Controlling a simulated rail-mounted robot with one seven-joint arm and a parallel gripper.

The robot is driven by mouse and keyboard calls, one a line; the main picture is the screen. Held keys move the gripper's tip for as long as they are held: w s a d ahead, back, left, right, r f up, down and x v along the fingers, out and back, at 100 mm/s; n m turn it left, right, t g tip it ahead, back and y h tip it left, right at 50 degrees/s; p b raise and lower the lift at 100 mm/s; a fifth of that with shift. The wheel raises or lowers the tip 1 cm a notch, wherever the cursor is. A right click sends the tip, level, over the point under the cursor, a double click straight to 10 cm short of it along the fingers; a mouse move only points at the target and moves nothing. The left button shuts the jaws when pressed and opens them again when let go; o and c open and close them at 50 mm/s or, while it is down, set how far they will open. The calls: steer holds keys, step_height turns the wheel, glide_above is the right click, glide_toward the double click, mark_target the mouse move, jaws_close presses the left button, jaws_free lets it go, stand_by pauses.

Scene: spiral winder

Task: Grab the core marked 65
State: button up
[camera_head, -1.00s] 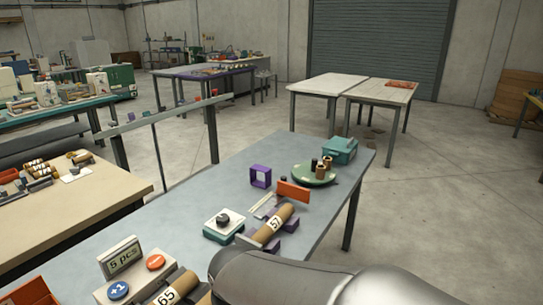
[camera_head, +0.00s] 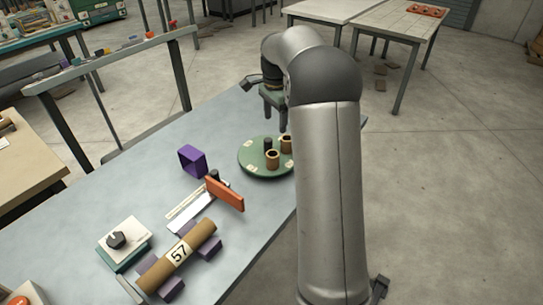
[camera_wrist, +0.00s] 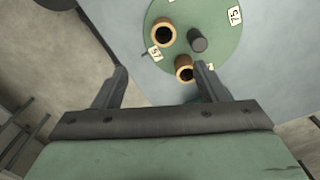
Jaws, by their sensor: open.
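My gripper (camera_wrist: 160,69) is open and empty above the green round plate (camera_wrist: 218,20), with its two fingers spread. In the head view it shows near the plate's far side, partly behind my arm. Two short brown cores stand upright on the plate, a larger-looking one (camera_wrist: 163,32) and one (camera_wrist: 184,68) close to the right fingertip; a dark peg (camera_wrist: 197,41) is beside them. Plate labels read 75 (camera_wrist: 235,15) and apparently 57 (camera_wrist: 155,54); another label is mostly hidden by the right finger. No 65 marking is readable now.
A long brown tube marked 57 (camera_head: 203,232) lies on purple supports (camera_head: 169,289). An orange plate (camera_head: 225,194), a purple square frame (camera_head: 192,160) and a white-topped teal box (camera_head: 124,243) stand nearby. The grey-blue table (camera_head: 110,205) is clear at left.

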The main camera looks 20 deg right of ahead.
mark_target(273, 154)
step_height(273, 154, down, 11)
steer(key=shift+a+r+p, duration=0.1)
steer(key=shift+a+p, duration=0.05)
steer(key=shift+p, duration=0.65)
steer(key=shift+w+a+f+p, duration=0.15)
steer(key=shift+f+p, duration=0.35)
steer(key=shift+f, duration=1.05)
steer(key=shift+w+d+f+p, duration=0.15)
steer(key=shift+f+p, duration=0.3)
steer(key=shift+f, duration=1.05)
steer(key=shift+a, duration=0.1)
steer(key=c, duration=1.1)
